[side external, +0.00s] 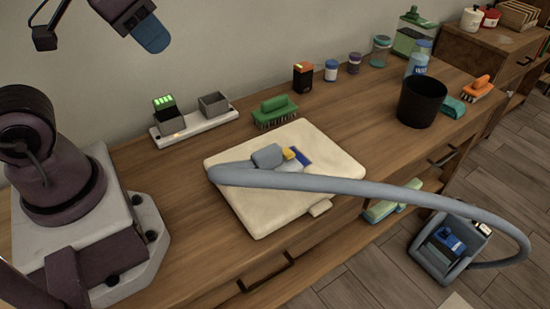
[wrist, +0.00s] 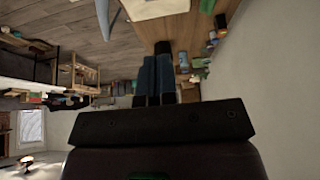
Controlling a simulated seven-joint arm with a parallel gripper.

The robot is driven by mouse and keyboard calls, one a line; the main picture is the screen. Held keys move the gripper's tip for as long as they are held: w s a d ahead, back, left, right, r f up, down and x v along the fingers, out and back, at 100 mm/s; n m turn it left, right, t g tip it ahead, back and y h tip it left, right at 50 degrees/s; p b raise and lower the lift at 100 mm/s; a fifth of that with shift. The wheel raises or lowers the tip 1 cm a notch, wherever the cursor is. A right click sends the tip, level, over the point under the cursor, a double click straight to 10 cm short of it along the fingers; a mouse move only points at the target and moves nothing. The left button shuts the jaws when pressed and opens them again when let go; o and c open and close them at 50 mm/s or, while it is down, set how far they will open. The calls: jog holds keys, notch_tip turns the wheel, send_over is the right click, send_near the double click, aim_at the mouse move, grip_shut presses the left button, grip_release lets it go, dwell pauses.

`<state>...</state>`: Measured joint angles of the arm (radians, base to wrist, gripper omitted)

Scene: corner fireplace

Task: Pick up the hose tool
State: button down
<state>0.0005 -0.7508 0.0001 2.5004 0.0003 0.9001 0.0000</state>
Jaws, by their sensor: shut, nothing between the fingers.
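The hose tool (side external: 268,157) is a grey-blue head with a yellow and blue part, lying on a cream pad (side external: 255,222) on the wooden bench. Its thick grey hose (side external: 370,188) runs right from the pad, over the bench edge, and loops down to a grey canister (side external: 447,250) on the floor. My gripper (side external: 152,36) is high at the upper left of the side external view, well above and apart from the tool. In the wrist view its blue fingers (wrist: 156,78) are together with nothing between them. The tool head is not clear in the wrist view.
Behind the pad stand a green brush (side external: 274,111), a white battery tray (side external: 195,124) and an orange-black box (side external: 303,77). A black cup (side external: 421,101) is on the right, with bottles and jars behind. The air above the pad is clear.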

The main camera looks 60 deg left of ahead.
grip_release()
jog(key=n+g, duration=0.6)
jog(key=n, duration=1.2)
send_over(267, 150)
notch_tip(267, 150, down, 14)
jog(key=f, duration=0.1)
notch_tip(267, 150, down, 12)
jog(key=shift+f, duration=0.1)
